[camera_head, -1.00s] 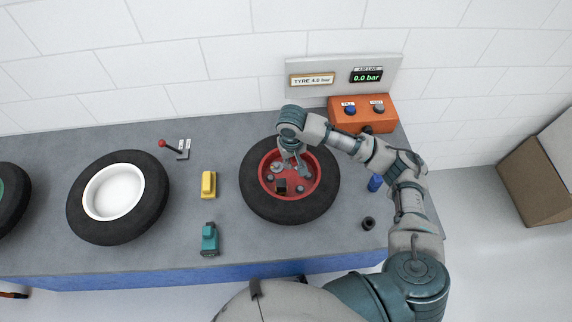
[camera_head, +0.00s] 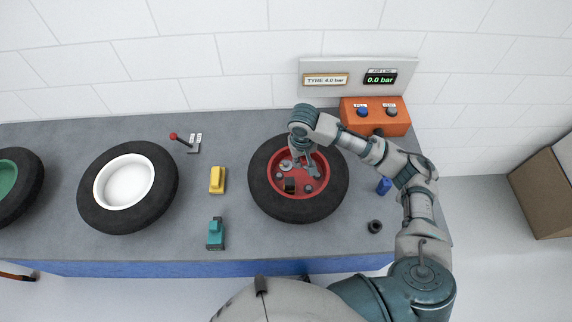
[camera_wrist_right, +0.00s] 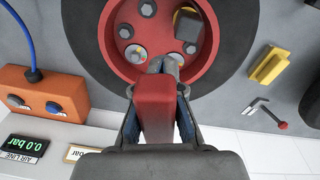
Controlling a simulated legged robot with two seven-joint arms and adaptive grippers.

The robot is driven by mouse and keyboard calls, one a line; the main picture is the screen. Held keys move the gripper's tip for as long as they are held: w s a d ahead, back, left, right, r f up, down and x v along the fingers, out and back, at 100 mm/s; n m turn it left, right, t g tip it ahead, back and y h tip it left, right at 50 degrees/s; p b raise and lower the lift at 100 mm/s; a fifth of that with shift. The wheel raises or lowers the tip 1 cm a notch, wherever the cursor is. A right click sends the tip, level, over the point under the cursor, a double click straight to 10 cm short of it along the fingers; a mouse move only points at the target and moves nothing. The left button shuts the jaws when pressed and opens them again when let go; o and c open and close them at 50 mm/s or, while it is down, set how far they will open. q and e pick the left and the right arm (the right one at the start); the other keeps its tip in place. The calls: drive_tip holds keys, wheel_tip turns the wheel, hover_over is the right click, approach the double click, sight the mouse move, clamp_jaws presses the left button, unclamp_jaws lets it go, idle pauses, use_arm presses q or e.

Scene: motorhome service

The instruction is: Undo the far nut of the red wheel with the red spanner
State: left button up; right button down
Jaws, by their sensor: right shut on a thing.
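The red wheel (camera_head: 270,202) lies flat on the bench, a black tyre around a red rim with several grey nuts in it. My right gripper (camera_head: 302,165) is over the far part of the rim, pointing down. In the right wrist view my right gripper (camera_wrist_right: 158,115) is shut on the red spanner (camera_wrist_right: 155,95). The spanner's grey end (camera_wrist_right: 172,64) is at the wall-side part of the rim, where it hides the far nut; I cannot tell whether it is seated. A neighbouring nut (camera_wrist_right: 136,53) shows beside it. My left gripper is out of view.
A dark block (camera_head: 290,186) sits in the rim. An orange button box (camera_head: 375,122) stands behind right, below the 0.0 bar display (camera_head: 380,79). Yellow (camera_head: 217,180) and teal (camera_head: 215,234) blocks and a red-knobbed lever (camera_head: 182,140) lie left, then a white-rimmed wheel (camera_head: 155,215).

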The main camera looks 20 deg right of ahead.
drive_tip(key=shift+w, duration=0.2)
drive_tip(key=w+a+f+m+p, duration=0.2)
drive_tip(key=w+f+m+p, duration=0.1)
drive_tip(key=w+p, duration=0.4)
drive_tip(key=shift+w+a+f, duration=0.25)
drive_tip(key=shift+w+f, duration=0.05)
drive_tip(key=shift+f, duration=0.3)
drive_tip(key=shift+f, duration=2.85)
